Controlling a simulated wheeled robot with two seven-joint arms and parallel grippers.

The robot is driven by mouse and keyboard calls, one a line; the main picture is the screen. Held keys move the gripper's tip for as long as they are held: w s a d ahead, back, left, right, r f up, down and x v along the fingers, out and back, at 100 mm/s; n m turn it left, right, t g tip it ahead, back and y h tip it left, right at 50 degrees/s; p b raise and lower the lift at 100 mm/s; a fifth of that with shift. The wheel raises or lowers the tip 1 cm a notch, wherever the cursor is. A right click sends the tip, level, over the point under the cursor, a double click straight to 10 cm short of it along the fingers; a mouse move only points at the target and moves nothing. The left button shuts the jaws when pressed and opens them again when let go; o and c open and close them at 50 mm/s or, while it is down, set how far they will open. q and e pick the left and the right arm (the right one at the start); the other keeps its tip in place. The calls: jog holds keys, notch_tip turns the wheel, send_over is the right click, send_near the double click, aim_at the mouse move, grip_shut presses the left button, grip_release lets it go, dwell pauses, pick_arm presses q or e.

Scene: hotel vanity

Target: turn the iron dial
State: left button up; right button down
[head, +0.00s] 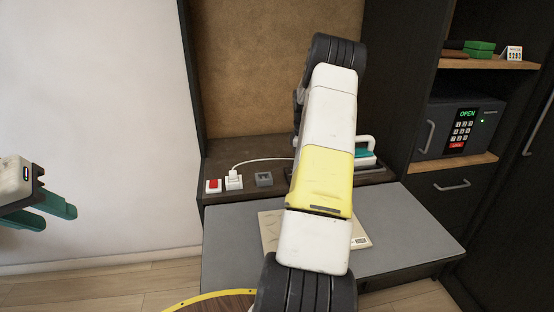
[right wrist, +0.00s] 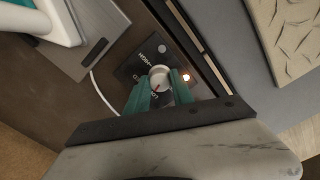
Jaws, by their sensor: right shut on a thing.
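The round silver dial (right wrist: 159,75) sits on a dark control panel (right wrist: 133,73) with pale lettering and a small lit amber lamp, in the right wrist view. My right gripper (right wrist: 162,84) has its green fingers on either side of the dial and is shut on it. A red mark shows on the dial's face. The head view hides this gripper and the dial behind my right arm. The iron (head: 364,157), white and teal, stands on the back shelf, partly covered by my arm. My left gripper (head: 52,214) is open and empty at the far left, away from everything.
A red switch (head: 213,186), a white plug (head: 234,181) with its cord and a grey socket (head: 264,179) line the shelf left of my arm. A patterned board (head: 269,232) lies on the grey desk (head: 425,225). A safe (head: 455,125) reading OPEN is at right.

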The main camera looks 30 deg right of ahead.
jog(key=m, duration=0.5)
jog(key=shift+m, duration=0.3)
jog(key=m, duration=0.5)
jog(key=shift+m, duration=0.3)
jog(key=m, duration=1)
jog(key=shift+m, duration=0.3)
jog(key=c, duration=1.1)
grip_release()
jog(key=shift+r, duration=3.95)
